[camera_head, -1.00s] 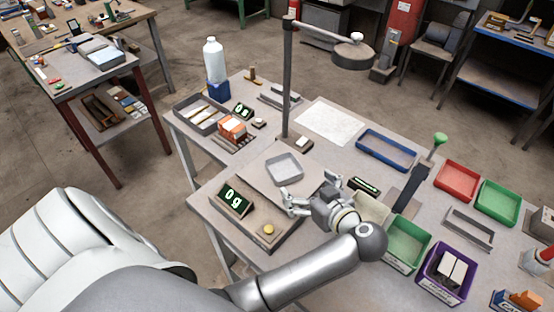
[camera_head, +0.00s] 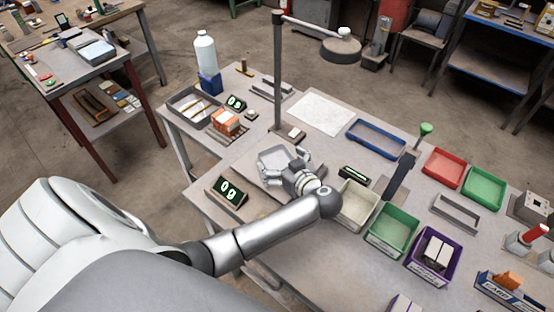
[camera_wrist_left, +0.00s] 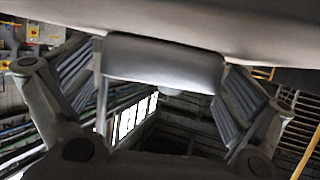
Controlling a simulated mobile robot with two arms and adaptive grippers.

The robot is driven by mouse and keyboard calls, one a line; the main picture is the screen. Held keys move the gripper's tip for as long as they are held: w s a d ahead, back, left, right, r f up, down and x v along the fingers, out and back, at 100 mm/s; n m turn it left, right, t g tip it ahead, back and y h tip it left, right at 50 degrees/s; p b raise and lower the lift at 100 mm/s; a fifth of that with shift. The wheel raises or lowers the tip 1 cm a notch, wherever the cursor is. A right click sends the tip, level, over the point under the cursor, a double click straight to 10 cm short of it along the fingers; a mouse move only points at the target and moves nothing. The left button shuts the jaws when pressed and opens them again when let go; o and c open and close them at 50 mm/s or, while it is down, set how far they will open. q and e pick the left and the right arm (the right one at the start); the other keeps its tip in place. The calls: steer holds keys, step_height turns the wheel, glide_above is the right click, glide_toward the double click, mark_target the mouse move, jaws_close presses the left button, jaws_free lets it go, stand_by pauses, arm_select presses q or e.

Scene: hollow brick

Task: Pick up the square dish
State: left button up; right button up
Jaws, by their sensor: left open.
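The square dish (camera_head: 272,156) is a shallow grey tray on the flat plate of the scale (camera_head: 246,168), whose green display reads "0g". My left gripper (camera_head: 280,169) is open at the dish, its fingers over the near and right part of it and hiding much of it. I cannot tell whether they touch it. In the left wrist view the two fingers (camera_wrist_left: 155,100) stand wide apart, with a smooth grey rounded piece between them that I cannot identify surely. My right gripper does not show.
A lamp post (camera_head: 278,75) rises just behind the dish. Cream (camera_head: 357,200) and green (camera_head: 394,228) bins stand to the right of my gripper. A blue tray (camera_head: 376,139) and a white sheet (camera_head: 316,112) lie farther back. An orange block (camera_head: 226,121) is at back left.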

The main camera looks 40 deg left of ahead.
arm_select(q)
steer(key=c, duration=1)
steer(key=shift+r, duration=0.15)
